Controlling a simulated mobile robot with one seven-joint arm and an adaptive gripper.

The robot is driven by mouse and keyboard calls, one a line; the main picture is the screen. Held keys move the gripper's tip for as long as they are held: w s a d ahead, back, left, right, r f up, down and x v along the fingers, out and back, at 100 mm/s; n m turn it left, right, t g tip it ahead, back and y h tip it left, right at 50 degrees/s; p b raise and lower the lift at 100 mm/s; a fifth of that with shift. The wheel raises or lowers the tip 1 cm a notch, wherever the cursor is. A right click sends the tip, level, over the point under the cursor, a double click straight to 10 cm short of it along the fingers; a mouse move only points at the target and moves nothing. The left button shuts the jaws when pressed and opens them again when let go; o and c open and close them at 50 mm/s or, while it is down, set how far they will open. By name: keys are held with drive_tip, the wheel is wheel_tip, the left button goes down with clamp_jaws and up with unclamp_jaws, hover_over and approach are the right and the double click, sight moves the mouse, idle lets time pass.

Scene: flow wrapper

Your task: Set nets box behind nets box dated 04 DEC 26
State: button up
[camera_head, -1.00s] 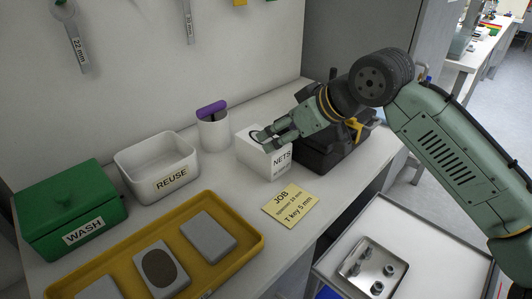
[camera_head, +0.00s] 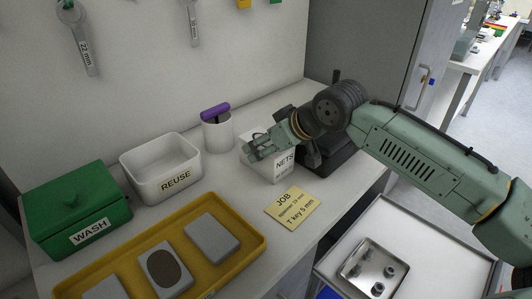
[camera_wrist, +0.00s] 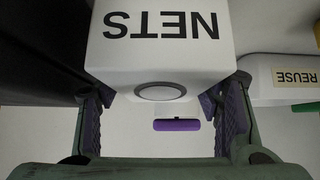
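One white nets box (camera_head: 270,173) stands on the bench, its NETS face toward the lower right. The small print under the word is too small to read, so I cannot tell its date. No second nets box shows in the head view. My gripper (camera_head: 254,151) is at the top of the box, with its fingers apart. In the wrist view, the box (camera_wrist: 160,58) appears upside down, with a round grey-rimmed feature on it. The fingers of my gripper (camera_wrist: 158,108) show on either side of its lower part, and contact with it is unclear.
A black machine (camera_head: 330,155) stands right of the box, partly behind my arm. A white cup (camera_head: 218,135) with a purple-handled tool, a REUSE bin (camera_head: 185,183) and a green WASH box (camera_head: 75,210) stand left. A yellow JOB note (camera_head: 292,207) and yellow tray (camera_head: 252,250) lie in front.

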drive_tip(key=c, duration=0.8)
drive_tip(key=shift+r, duration=0.1)
